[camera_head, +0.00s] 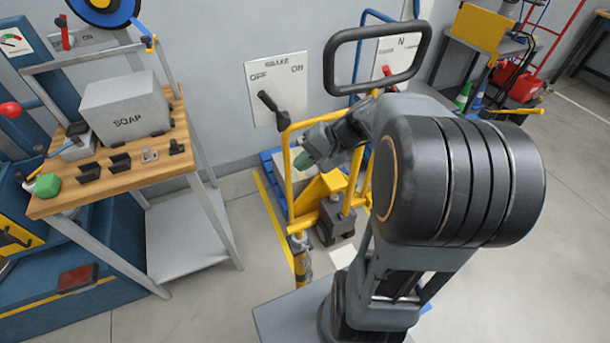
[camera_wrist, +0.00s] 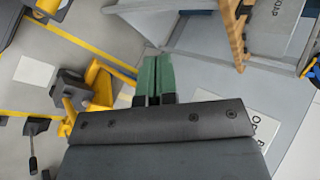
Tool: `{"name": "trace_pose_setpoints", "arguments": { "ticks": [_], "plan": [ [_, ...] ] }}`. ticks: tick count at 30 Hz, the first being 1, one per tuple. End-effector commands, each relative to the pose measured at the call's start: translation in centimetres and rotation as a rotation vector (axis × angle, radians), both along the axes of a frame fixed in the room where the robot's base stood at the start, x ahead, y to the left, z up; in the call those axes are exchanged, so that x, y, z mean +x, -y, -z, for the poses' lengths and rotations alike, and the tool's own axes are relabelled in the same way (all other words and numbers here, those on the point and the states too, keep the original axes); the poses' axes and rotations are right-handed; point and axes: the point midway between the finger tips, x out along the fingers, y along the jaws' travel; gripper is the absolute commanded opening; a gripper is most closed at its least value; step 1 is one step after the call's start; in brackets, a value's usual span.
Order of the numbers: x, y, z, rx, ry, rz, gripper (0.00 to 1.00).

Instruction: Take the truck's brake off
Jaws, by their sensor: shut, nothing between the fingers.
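The brake plate (camera_head: 291,95) on the wall reads BRAKE, with OFF at left and ON at right. The yellow pallet truck (camera_head: 320,195) stands on the floor below the plate. My gripper (camera_head: 303,161) is below the plate and lever, in front of the truck, apart from the lever. In the wrist view its green fingers (camera_wrist: 155,76) are together and empty. Part of the lettered plate (camera_wrist: 266,124) shows at lower right there; most of it is hidden by my gripper body.
A wooden-topped bench (camera_head: 150,150) at left holds a SOAP box (camera_head: 127,105) and small parts. A second plate marked N (camera_head: 402,52), with a red lever (camera_head: 389,77), is partly hidden behind a dark handle loop (camera_head: 333,62). Red cans and cones stand at far right.

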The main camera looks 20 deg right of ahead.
Motion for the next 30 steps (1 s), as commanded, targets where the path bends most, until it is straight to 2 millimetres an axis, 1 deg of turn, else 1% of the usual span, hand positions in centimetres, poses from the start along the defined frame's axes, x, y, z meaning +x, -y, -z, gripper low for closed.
{"name": "trace_pose_setpoints", "arguments": {
  "ticks": [1, 4, 9, 12, 16, 21, 30],
  "plan": [
    [-0.8, -0.8, -0.5, -0.054, -0.01, -0.036, 0.0],
    [-2.6, -2.0, -0.6, -0.189, -0.03, -0.111, 0.0],
    [-4.9, -2.8, -0.9, -0.405, -0.022, -0.211, 0.0],
    [-5.8, -3.0, -1.2, -0.511, -0.001, -0.257, 0.0],
    [-6.6, -2.9, -1.6, -0.622, 0.033, -0.3, 0.0],
    [-7.1, -2.8, -2.0, -0.712, 0.071, -0.334, 0.0],
    [-7.3, -2.7, -2.2, -0.758, 0.094, -0.349, 0.0]
  ]
}}
